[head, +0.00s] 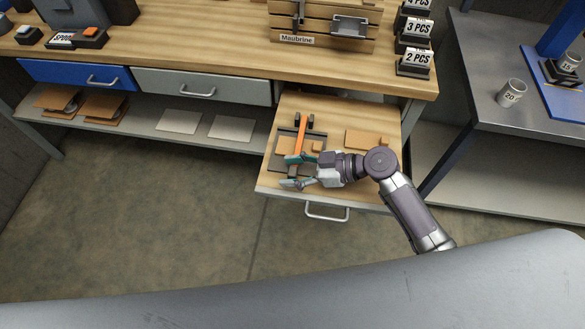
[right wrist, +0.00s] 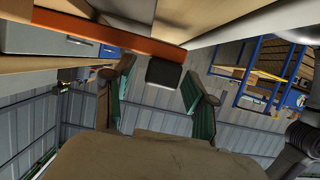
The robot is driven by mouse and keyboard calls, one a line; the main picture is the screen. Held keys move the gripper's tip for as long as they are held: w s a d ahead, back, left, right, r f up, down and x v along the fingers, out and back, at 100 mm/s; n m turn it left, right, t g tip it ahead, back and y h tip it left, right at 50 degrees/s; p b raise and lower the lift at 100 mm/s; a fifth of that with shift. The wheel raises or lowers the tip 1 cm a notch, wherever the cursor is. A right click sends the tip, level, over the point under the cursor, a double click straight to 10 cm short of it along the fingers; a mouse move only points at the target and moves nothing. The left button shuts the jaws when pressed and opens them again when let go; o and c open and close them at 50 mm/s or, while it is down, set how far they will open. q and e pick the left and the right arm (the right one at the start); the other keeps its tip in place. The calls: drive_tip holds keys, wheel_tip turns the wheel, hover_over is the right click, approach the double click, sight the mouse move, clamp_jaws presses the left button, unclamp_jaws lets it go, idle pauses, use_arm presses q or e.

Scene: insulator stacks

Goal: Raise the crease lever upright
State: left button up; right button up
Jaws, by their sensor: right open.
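The crease lever (head: 301,136) is an orange bar lying low over a dark frame (head: 282,147) in the open drawer. In the right wrist view the orange bar (right wrist: 120,39) crosses the upper part of the picture and ends in a dark block (right wrist: 164,73). My right gripper (head: 292,171) is open at the near end of the lever. Its teal-tipped fingers stand apart, and in the right wrist view (right wrist: 158,88) the dark block appears between them. I cannot tell whether either finger touches it. My left gripper is not in view.
The open drawer (head: 270,187) also holds flat brown pieces (head: 362,138) right of the lever. A wooden workbench (head: 200,52) with a rack (head: 330,28) stands behind. A grey side table (head: 480,70) with a cup (head: 511,93) is at the right. Floor is clear at left.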

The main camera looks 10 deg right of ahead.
clamp_jaws()
drive_tip(key=shift+r, duration=0.1)
